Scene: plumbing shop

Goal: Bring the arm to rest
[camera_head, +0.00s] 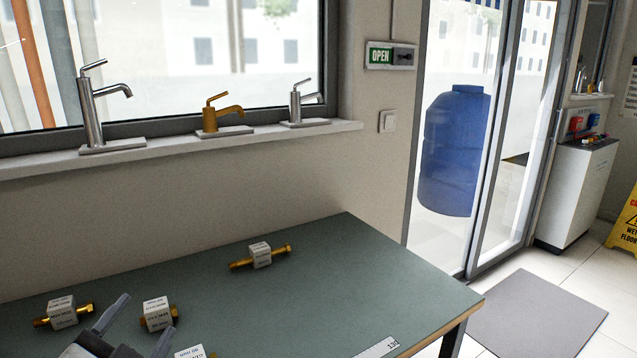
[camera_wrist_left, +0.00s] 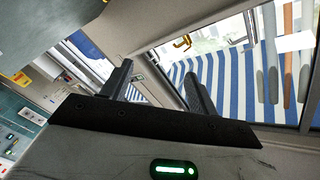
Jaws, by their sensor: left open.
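My left gripper (camera_head: 147,314) is at the bottom left of the head view, over the near part of the green-topped table (camera_head: 330,290). Its two dark fingers stand apart and nothing shows between them in the left wrist view (camera_wrist_left: 158,76). One brass fitting with a white labelled block (camera_head: 158,314) appears just beyond the fingers; the head view does not show whether they touch it. My right gripper is in neither view.
Other labelled brass fittings lie on the table: one at the left (camera_head: 62,312), one toward the back (camera_head: 260,255) and one partly cut off in front (camera_head: 190,352). Several faucets stand on the windowsill (camera_head: 250,139). A grey mat (camera_head: 540,310) lies on the floor at right.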

